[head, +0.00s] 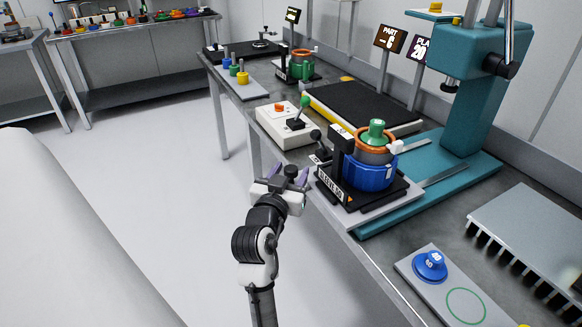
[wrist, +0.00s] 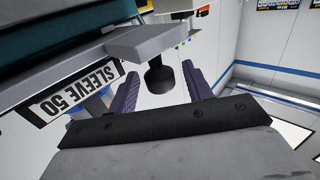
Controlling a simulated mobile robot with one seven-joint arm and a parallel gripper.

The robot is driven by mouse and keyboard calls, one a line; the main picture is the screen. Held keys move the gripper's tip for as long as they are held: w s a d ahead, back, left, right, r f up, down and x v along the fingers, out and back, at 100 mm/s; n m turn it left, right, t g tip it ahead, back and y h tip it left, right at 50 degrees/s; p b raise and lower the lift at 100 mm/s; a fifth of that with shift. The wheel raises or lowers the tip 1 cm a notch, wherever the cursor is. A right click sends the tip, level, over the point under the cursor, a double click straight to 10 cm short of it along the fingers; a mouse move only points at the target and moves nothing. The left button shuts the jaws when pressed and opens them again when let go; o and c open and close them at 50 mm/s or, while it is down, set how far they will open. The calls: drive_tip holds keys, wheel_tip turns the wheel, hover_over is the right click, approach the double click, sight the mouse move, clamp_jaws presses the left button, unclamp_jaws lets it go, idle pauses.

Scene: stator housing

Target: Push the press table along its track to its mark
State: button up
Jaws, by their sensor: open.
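The press table (head: 388,214) is a light grey plate at the front of the teal press base. It carries a black fixture labelled SLEEVE 50 (head: 329,186) with a blue housing (head: 369,172), a copper-coloured ring and a green top piece. The label also shows in the wrist view (wrist: 75,91). A black knob (wrist: 158,76) hangs from a grey block (wrist: 150,40) in the wrist view. My gripper (head: 288,176) is open beside the fixture's left side, its purple fingers either side of the knob. I cannot tell whether they touch it. No mark is clearly visible.
A teal press column (head: 467,95) rises behind, with a grey track strip (head: 445,175) on its base. A control box (head: 283,123) with a green-topped lever is beyond the fixture. A blue weight-like piece (head: 430,264) sits on a front plate. The floor left is clear.

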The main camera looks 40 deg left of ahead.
sight(321, 168)
drive_tip(key=shift+w+a, duration=0.2)
drive_tip(key=shift+w, duration=0.3)
clamp_jaws()
drive_tip(key=w+d, duration=0.1)
drive_tip(key=w, duration=0.1)
drive_tip(key=w+d+p, duration=0.1)
drive_tip(key=w, duration=0.2)
drive_tip(key=w+d, duration=0.1)
drive_tip(key=w, duration=0.2)
drive_tip(key=shift+w+d+p, duration=0.15)
drive_tip(key=shift+d+p, duration=0.05)
drive_tip(key=shift+p, duration=0.1)
unclamp_jaws()
